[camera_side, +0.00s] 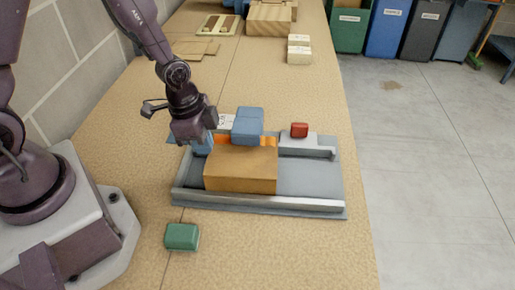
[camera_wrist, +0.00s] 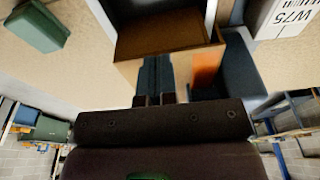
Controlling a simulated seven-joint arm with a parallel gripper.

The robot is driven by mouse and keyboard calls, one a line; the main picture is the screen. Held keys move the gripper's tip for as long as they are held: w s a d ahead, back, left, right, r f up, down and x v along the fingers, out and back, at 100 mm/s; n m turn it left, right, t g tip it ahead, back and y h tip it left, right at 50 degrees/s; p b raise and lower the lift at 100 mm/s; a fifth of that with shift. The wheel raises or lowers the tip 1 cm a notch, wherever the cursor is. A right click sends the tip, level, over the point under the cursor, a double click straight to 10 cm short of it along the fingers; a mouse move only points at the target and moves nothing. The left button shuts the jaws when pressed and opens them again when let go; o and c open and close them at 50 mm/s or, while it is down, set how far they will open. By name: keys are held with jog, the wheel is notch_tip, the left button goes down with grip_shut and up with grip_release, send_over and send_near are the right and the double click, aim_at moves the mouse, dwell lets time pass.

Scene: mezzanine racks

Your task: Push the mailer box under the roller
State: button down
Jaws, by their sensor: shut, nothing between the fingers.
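The brown mailer box (camera_side: 240,172) lies flat in a grey tray-like bed (camera_side: 312,178), toward its left end. A blue block (camera_side: 248,122) stands at the box's far side, with orange parts (camera_side: 268,141) beneath it; which part is the roller I cannot tell. My gripper (camera_side: 203,148) is shut and empty, pointing down at the box's left end. In the wrist view the closed dark blue fingers (camera_wrist: 154,78) are right against or just in front of the box's near face (camera_wrist: 128,70); contact is unclear. The box's brown top (camera_wrist: 165,35) shows beyond them.
A raised rail (camera_side: 270,201) runs along the bed's near side. A grey block with a red top piece (camera_side: 299,130) stands at the bed's far right. A green box (camera_side: 182,237) lies on the table in front. The bed's right part is bare.

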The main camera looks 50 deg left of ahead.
aim_at(259, 158)
jog(key=w+d, duration=0.7)
jog(key=shift+w+d, duration=0.35)
jog(key=shift+w, duration=0.05)
jog(key=shift+w+d+f, duration=0.15)
jog(key=shift+f, duration=0.75)
